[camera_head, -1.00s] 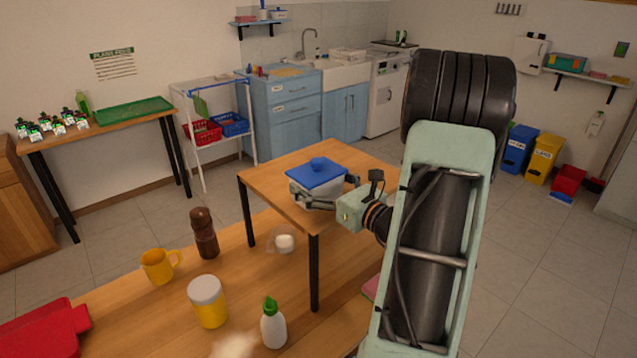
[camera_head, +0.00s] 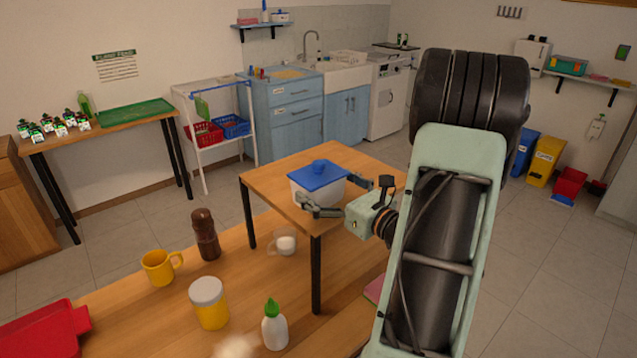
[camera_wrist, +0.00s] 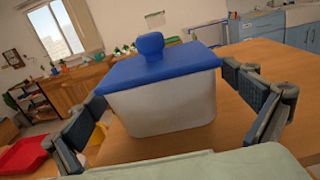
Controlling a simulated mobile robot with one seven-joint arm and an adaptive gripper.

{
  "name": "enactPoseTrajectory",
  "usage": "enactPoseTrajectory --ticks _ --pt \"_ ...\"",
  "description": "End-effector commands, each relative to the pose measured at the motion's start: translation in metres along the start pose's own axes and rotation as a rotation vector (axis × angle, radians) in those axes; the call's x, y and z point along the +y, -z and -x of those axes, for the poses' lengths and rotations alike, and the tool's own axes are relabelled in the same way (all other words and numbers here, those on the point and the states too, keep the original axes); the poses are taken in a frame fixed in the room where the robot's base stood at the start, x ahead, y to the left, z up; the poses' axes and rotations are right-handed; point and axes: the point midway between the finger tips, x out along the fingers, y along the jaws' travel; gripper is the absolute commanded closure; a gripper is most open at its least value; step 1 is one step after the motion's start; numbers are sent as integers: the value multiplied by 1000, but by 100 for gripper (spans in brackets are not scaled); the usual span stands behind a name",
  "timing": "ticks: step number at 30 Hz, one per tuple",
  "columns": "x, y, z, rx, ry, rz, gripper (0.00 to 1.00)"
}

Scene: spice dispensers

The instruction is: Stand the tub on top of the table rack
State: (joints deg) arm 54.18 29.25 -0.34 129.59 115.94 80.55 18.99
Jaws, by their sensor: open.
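The tub (camera_head: 318,184) is a whitish container with a blue lid and a blue knob. It stands upright on top of the small wooden table rack (camera_head: 275,183), which stands on the larger table. My gripper (camera_head: 333,197) is open just to the right and front of the tub, with its fingers apart. In the wrist view the tub (camera_wrist: 163,105) is straight ahead, with one finger of my gripper (camera_wrist: 175,125) out at each side. A gap shows between the right finger and the tub; the left finger is also clear of it.
On the larger table (camera_head: 150,315) are a yellow mug (camera_head: 158,267), a brown bottle (camera_head: 205,235), a yellow jar with a white lid (camera_head: 208,303), a green-capped bottle (camera_head: 274,326) and a clear cup (camera_head: 284,243). A red board (camera_head: 40,330) lies at the left. The rack top is otherwise bare.

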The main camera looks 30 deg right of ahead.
Motion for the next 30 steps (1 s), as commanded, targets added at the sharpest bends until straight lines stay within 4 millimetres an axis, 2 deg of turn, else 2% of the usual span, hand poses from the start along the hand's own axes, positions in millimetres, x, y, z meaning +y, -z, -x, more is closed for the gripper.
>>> enactPoseTrajectory --ticks 6,13,18,30 --pt "-2 2 51 1 6 0 0" --pt "-1 1 88 1 4 0 0" --pt "0 0 97 0 0 -1 0" --pt "0 0 98 0 0 -1 0"
